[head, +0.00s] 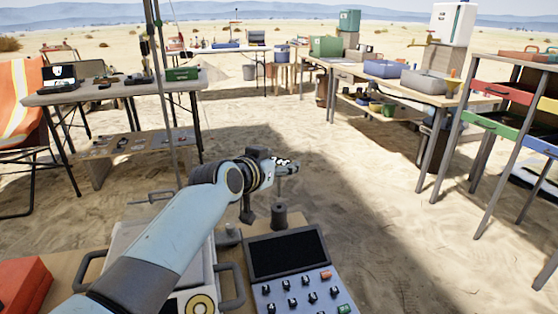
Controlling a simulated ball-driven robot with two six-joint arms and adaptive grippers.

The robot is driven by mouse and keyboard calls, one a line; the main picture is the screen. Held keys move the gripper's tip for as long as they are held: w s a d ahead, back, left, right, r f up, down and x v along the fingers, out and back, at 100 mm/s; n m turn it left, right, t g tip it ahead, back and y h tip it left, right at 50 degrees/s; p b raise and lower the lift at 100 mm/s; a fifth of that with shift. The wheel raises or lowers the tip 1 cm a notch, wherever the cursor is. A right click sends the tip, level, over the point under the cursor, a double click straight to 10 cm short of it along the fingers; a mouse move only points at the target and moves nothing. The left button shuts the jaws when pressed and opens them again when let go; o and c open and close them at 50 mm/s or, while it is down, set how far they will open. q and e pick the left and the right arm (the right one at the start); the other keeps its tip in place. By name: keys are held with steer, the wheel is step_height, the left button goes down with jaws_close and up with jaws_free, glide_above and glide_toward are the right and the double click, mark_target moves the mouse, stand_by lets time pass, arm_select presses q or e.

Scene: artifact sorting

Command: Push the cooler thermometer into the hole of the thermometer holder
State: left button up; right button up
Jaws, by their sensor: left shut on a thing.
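My left gripper (284,167) reaches in from the lower left, over the near table. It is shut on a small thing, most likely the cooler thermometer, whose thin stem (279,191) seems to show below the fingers. The rest of the thermometer is hidden by the fingers or too small to make out. Just below stands a small dark upright cylinder (279,215), which looks like the thermometer holder. The stem appears lined up above its top; I cannot tell whether the tip is inside the hole. My right gripper is out of view.
A control panel (261,290) with a dark screen and several knobs lies right of my arm. A pale case with grey handles (232,287) is partly under my arm. An orange-red box (22,288) is at lower left. Open sand (370,225) lies beyond the table.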

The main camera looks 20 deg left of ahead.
mark_target(279, 185)
arm_select(q)
steer(key=shift+f+b, duration=0.4)
steer(key=shift+f, duration=0.5)
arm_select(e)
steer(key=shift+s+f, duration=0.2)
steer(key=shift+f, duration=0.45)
arm_select(q)
steer(key=shift+r, duration=0.1)
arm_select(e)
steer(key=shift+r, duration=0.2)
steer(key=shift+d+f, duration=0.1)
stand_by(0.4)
arm_select(q)
steer(key=shift+f+b, duration=1.6)
steer(key=shift+f, duration=0.75)
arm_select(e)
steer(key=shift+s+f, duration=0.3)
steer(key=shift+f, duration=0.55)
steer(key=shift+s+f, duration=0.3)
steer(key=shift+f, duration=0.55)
arm_select(q)
steer(key=shift+r, duration=0.15)
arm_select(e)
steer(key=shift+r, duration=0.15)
